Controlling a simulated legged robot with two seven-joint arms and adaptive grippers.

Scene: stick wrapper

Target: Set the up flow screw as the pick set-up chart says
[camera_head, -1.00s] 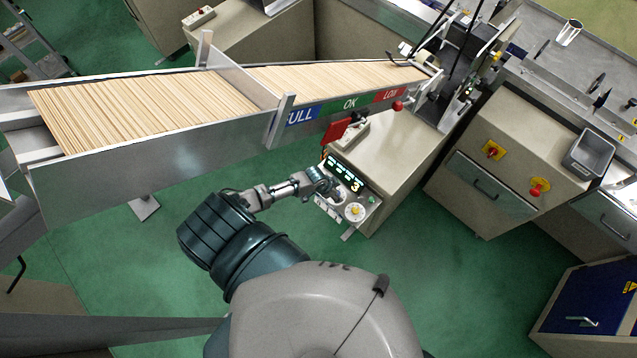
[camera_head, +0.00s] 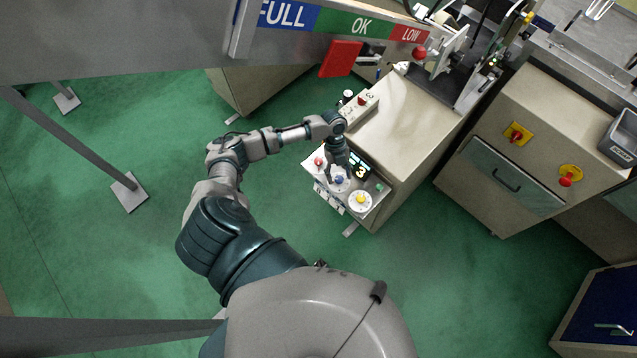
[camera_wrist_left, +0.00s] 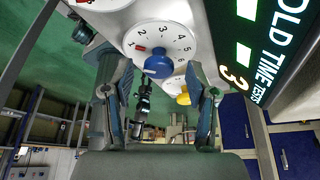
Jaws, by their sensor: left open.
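A small control panel (camera_head: 322,187) on the cabinet's end carries a red knob (camera_head: 319,162), a blue knob (camera_head: 339,180) and a yellow knob (camera_head: 360,199) on white dials. I cannot tell which is the up flow screw; no chart can be made out. In the left wrist view the blue knob (camera_wrist_left: 158,66) sits on a numbered dial (camera_wrist_left: 165,38), with a red mark near 1. My left gripper (camera_head: 336,172) is open at the blue knob, its fingertips (camera_wrist_left: 153,72) on either side; contact is unclear. My right gripper is not in view.
A lit display (camera_wrist_left: 262,50) reading HOLD TIME and 3 lies beside the dials. The yellow knob (camera_wrist_left: 184,97) is close by. The conveyor's side with FULL, OK and LOW labels (camera_head: 360,28) and a red plate (camera_head: 341,58) hangs beyond my arm. Green floor (camera_head: 110,240) is open at left.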

